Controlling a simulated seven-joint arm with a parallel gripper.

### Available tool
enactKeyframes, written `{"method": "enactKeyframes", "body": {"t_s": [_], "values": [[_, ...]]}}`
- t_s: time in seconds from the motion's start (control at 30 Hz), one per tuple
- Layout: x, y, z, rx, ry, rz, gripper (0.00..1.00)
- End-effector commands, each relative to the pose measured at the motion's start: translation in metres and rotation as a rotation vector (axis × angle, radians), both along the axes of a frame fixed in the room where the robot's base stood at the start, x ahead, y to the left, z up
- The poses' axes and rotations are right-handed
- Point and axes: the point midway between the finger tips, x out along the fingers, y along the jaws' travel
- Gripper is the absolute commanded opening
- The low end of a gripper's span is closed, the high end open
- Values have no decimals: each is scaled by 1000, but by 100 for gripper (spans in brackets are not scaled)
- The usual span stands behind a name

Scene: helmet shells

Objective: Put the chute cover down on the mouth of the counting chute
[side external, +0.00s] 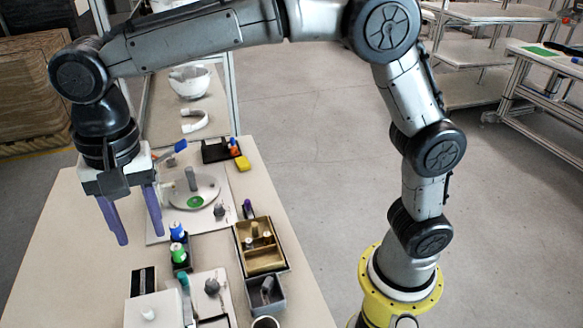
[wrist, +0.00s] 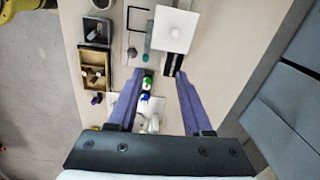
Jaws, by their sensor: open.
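A white square piece with a small knob on top (side external: 143,306) is at the near end of the table; it also shows in the wrist view (wrist: 184,33). It looks like the chute cover lying flat on a box-like body, likely the counting chute, whose mouth I cannot see. My gripper (side external: 140,235) is open and empty, its purple fingers pointing down above the left part of the table. It is apart from the white piece. In the wrist view the fingertips (wrist: 160,73) frame the bottles, with the white piece beyond them.
A green-capped bottle (side external: 179,253) and a blue-capped bottle (side external: 177,232) stand in a dark rack. A wooden divided tray (side external: 263,262) and a grey bin (side external: 279,303) are to the right. A round grey plate (side external: 207,189) with a post sits behind. The table's left side is clear.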

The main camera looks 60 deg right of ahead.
Motion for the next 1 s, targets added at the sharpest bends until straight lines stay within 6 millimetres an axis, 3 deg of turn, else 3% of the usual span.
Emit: {"method": "enactKeyframes", "body": {"t_s": [0.1,0.23,0.4,0.5,0.7,1.0], "values": [[-14,-66,27,26,-75,94,50],[-44,-132,40,25,-168,223,50],[-98,-201,37,-26,-291,390,50],[-132,-230,25,-78,-353,482,50],[-178,-260,-3,-179,-426,618,50],[-192,-266,-15,-218,-442,672,50]]}}
